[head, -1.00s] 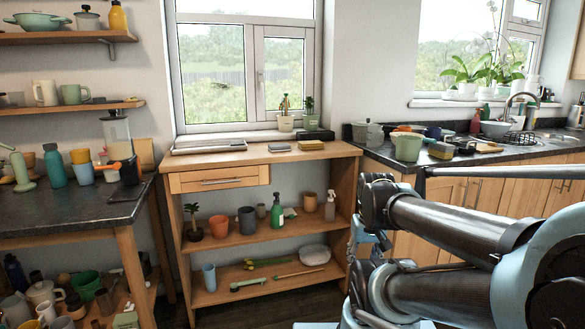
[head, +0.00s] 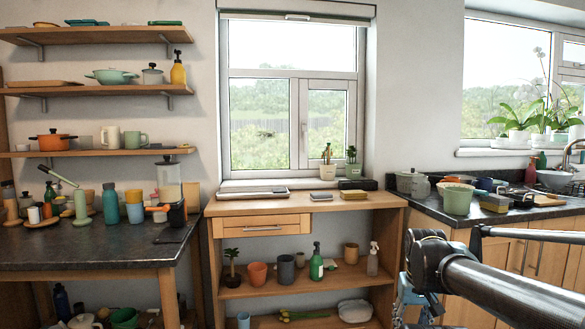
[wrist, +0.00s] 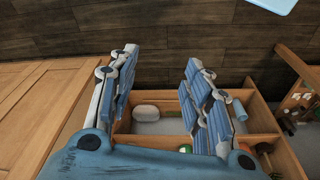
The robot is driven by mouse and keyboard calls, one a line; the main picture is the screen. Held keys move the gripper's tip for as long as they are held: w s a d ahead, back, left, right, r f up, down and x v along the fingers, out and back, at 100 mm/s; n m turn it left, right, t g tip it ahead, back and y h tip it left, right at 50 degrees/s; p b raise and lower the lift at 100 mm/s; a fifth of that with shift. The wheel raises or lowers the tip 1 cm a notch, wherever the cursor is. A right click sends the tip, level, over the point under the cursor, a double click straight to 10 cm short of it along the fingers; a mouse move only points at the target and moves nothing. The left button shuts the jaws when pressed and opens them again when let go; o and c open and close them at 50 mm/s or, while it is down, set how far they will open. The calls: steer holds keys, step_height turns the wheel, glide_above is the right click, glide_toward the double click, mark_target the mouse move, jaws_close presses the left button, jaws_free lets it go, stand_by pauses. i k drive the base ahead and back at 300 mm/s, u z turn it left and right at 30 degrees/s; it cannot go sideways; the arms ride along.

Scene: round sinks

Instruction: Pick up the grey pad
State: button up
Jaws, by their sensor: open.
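The grey pad (head: 322,198) is a small flat block lying on top of the wooden shelf unit (head: 250,208), below the window. A yellowish pad (head: 354,195) lies just right of it. My gripper (wrist: 160,60) is open and empty in the wrist view, its two blue fingers apart. It points down past the shelf unit toward the dark wood floor. The grey pad is not visible in the wrist view. In the head view, the gripper is mostly hidden behind my arm at the lower right, apart from the pad.
A flat grey device (head: 253,192) lies left of the pad, and a black box (head: 358,184) with potted plants stands behind. A dark counter (head: 90,255) with cups is at left. The sink counter with a green pot (head: 457,199) is at right. The unit's front top is clear.

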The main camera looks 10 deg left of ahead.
mark_target(316, 196)
steer(key=k, duration=0.6)
steer(key=u, duration=0.15)
steer(key=i, duration=1.75)
steer(key=z, duration=0.6)
